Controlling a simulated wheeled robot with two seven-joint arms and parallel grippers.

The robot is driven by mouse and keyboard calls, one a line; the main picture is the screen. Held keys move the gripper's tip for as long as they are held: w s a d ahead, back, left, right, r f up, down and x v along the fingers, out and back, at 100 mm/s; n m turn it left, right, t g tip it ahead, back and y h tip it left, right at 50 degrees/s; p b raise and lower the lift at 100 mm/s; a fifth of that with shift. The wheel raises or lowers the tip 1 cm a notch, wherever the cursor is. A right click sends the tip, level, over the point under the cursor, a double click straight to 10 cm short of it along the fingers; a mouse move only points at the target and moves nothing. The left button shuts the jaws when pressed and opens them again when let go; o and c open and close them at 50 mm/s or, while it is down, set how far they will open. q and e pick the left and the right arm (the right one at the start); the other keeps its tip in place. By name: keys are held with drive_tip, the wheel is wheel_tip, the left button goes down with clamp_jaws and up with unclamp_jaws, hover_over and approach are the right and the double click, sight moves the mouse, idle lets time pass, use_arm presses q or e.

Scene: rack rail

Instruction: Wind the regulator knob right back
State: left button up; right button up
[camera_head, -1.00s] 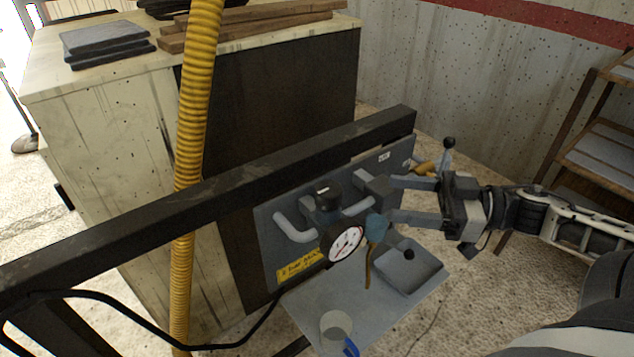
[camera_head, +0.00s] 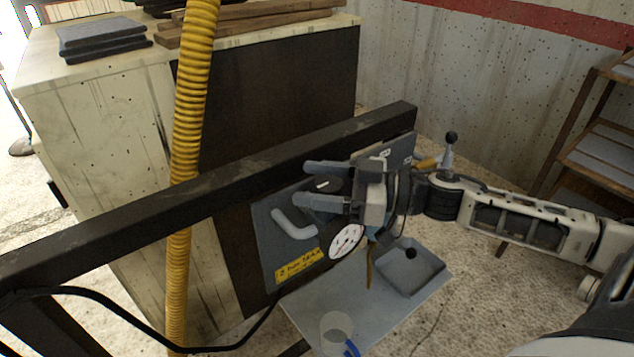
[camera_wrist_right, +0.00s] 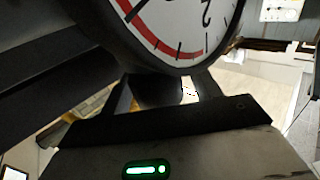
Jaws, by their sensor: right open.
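The regulator knob (camera_head: 328,186) is a dark round cap with a small white mark, on the grey panel (camera_head: 262,236) under the black rail. My right gripper (camera_head: 304,184) is open, with one finger on the far side of the knob and one on the near side. Whether the fingers touch it I cannot tell. The gripper body hides part of the regulator. The white pressure gauge (camera_head: 346,241) with a red arc is just below; it also fills the top of the right wrist view (camera_wrist_right: 185,25). My left gripper is in neither view.
The black rail (camera_head: 210,200) runs across behind the knob. A grey shelf (camera_head: 310,305) below holds a clear cup (camera_head: 336,328) and a grey tray (camera_head: 425,267). A yellow label (camera_head: 300,266) reads 2 bar MAX. A yellow hose (camera_head: 188,130) hangs at the left.

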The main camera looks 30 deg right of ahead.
drive_tip(key=c, duration=1)
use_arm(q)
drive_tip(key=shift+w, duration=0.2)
use_arm(e)
drive_tip(key=shift+n+g+y, duration=0.3)
drive_tip(key=shift+a+n+g+y+b, duration=0.1)
drive_tip(key=shift+n+g+y+b, duration=0.75)
drive_tip(key=shift+g, duration=0.25)
drive_tip(key=shift+s+n+g+y+b, duration=0.15)
drive_tip(key=shift+n+g+y+b, duration=0.25)
drive_tip(key=shift+n+g, duration=0.45)
drive_tip(key=shift+s+a+n+g+y+b, duration=0.1)
drive_tip(key=shift+n+g+y+b, duration=0.35)
drive_tip(key=shift+g, duration=0.8)
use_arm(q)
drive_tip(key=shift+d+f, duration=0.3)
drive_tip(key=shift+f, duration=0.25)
use_arm(e)
drive_tip(key=shift+s+n+g, duration=0.1)
drive_tip(key=shift+n+g, duration=0.35)
drive_tip(key=shift+g, duration=0.35)
